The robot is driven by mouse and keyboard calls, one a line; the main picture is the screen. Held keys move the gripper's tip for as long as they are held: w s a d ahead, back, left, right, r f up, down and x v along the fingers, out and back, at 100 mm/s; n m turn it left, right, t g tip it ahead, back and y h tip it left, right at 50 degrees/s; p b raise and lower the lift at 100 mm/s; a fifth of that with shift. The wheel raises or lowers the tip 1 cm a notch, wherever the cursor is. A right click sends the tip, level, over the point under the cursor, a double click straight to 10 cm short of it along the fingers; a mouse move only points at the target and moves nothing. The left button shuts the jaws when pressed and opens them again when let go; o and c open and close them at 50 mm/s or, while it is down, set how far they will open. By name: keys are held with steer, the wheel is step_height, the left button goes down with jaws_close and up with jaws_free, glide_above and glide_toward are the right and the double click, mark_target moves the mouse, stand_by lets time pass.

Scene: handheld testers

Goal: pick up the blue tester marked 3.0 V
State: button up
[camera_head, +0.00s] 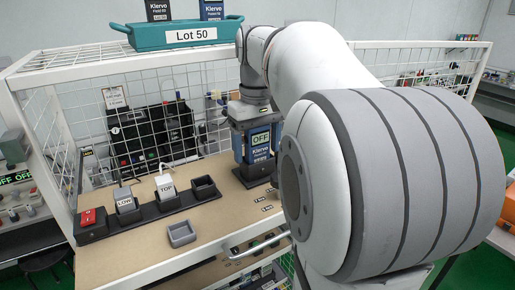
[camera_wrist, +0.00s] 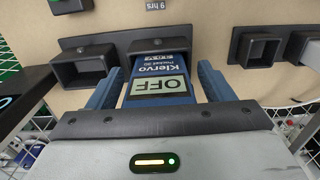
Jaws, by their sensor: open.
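A blue tester (camera_wrist: 158,88) stands in a black holder (camera_wrist: 120,41), its grey display reading OFF. Its label reads Klervo, with smaller print below that I cannot read surely; I cannot confirm a 3.0 V mark. The same tester shows in the head view (camera_head: 261,139), low under my wrist. My gripper (camera_wrist: 162,70) is open, with one blue finger on each side of this tester and small gaps between. In the head view my gripper (camera_head: 257,128) points down over it.
An empty slot (camera_wrist: 82,70) lies left of the tester in the wrist view. On the bench are a red block (camera_head: 90,222), holders with LOW and TOP pieces, and a small grey tray (camera_head: 181,233). A teal Lot 50 bin (camera_head: 180,34) sits above. Wire mesh encloses the bench.

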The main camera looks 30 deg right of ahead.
steer(key=shift+c, duration=0.2)
steer(key=c, duration=1.1)
steer(key=shift+r, duration=0.1)
